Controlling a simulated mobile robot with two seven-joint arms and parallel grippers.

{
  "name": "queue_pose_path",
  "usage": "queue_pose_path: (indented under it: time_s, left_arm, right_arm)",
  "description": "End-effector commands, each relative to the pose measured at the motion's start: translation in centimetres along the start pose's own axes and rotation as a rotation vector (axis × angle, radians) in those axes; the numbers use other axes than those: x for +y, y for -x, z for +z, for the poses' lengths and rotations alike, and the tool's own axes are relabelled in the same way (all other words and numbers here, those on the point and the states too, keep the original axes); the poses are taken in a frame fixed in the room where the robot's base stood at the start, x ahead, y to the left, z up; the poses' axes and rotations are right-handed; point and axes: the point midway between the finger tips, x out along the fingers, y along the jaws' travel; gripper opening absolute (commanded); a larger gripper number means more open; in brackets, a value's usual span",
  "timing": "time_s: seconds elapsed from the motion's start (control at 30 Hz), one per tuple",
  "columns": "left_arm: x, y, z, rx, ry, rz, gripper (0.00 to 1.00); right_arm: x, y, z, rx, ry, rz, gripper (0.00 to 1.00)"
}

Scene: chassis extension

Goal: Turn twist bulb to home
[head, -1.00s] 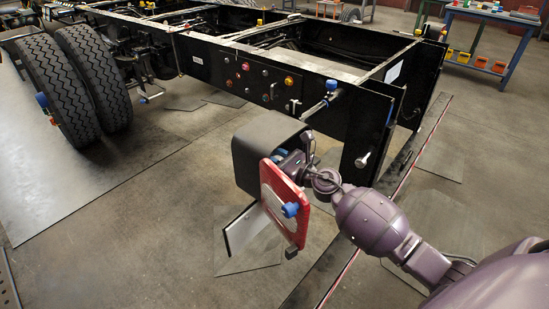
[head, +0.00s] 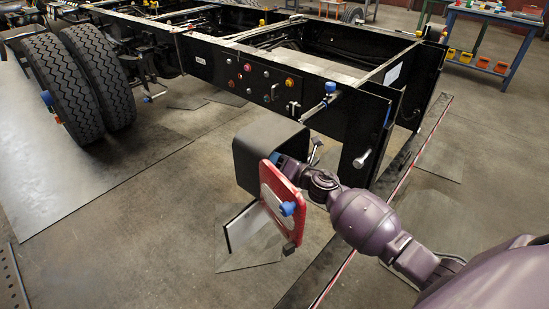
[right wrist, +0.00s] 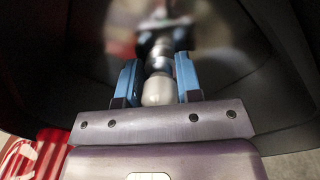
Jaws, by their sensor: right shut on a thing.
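The bulb (right wrist: 158,88) is a pale, rounded metallic piece in the right wrist view, with a narrower shiny neck above it. The blue fingers of my right gripper (right wrist: 159,82) stand on either side of it, and the gripper is shut on it. The far end of the bulb's mount is blurred. In the head view the dark hood (head: 250,148) and the red-framed panel (head: 268,185) surround the working spot. My right arm reaches in behind the panel, where the fingertips and the bulb are hidden. My left gripper is not in view.
The black chassis frame (head: 340,95) runs across behind the hood, with a control panel of coloured buttons (head: 262,82). Dark hood walls lie close around my right gripper. Floor at the front left is clear.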

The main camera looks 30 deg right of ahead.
Motion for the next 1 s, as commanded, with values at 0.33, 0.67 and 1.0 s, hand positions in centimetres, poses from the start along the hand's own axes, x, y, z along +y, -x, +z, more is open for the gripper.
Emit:
queue_pose_path:
  time_s: [0.33, 0.67, 1.0]
  left_arm:
    - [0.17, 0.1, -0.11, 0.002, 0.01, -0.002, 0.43]
    - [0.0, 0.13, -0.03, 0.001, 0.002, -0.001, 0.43]
    - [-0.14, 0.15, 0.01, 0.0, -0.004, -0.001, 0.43]
  right_arm:
    - [0.0, 0.02, -0.02, -0.001, -0.038, 0.0, 0.09]
    - [-0.01, 0.02, -0.03, -0.001, -0.037, 0.0, 0.43]
    - [-0.01, 0.02, -0.01, -0.002, -0.036, 0.0, 0.58]
